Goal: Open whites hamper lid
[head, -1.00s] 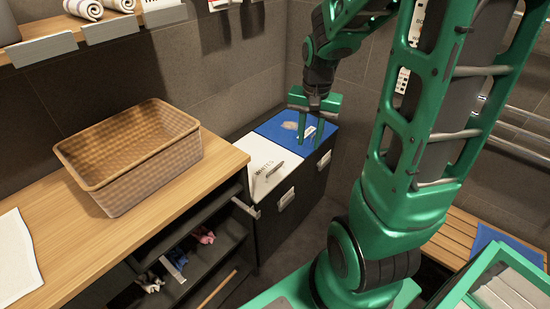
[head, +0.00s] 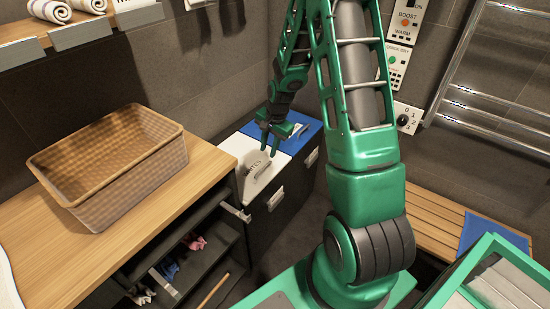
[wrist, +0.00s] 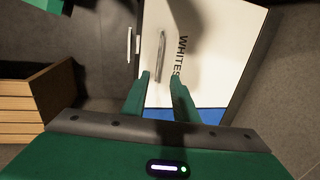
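The whites hamper lid (head: 238,146) is a flat white panel with "WHITES" lettering and a bar handle, lying closed on the dark hamper beside the counter. In the wrist view the white lid (wrist: 208,68) fills the upper middle, with its grey handle (wrist: 161,56) beside the lettering. My gripper (head: 269,151) is over the white lid, near the handle. In the wrist view my gripper (wrist: 159,78) has its two fingers apart and empty, with the handle just beyond the tips, roughly in line with the gap. I cannot tell the exact height above the lid.
A blue lid (head: 298,127) adjoins the white one at the back. The wooden counter (head: 75,250) with a wicker basket (head: 110,170) stands at left, above open dark shelves (head: 205,255). A slatted wooden bench (head: 425,225) is at right. Tiled walls close off the back.

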